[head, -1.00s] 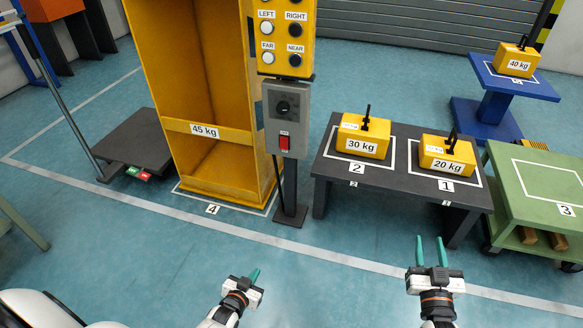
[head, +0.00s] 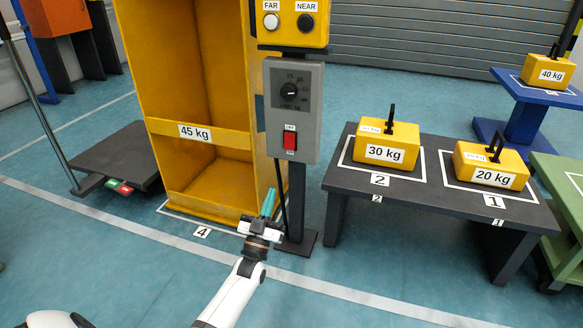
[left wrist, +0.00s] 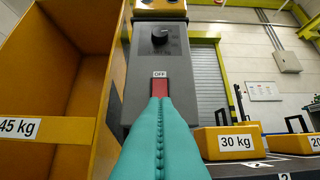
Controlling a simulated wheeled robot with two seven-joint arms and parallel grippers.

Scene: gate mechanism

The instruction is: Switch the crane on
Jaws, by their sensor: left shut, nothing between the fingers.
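The grey control box (head: 292,110) stands on a dark post and carries a black dial (head: 289,91) and a red rocker switch (head: 290,141). In the left wrist view the switch (left wrist: 160,87) has an OFF label (left wrist: 160,74) above it. My left gripper (head: 268,203) is shut and empty, below and slightly left of the box in the head view. In the left wrist view its teal fingers (left wrist: 160,105) point at the switch and hide its lower part. I cannot tell whether they touch it. My right gripper is not in view.
The yellow button panel (head: 290,22) sits above the box. A tall yellow 45 kg frame (head: 200,133) stands close on the left. To the right, a dark table (head: 420,196) holds the 30 kg (head: 387,143) and 20 kg (head: 490,166) weights. The floor in front is clear.

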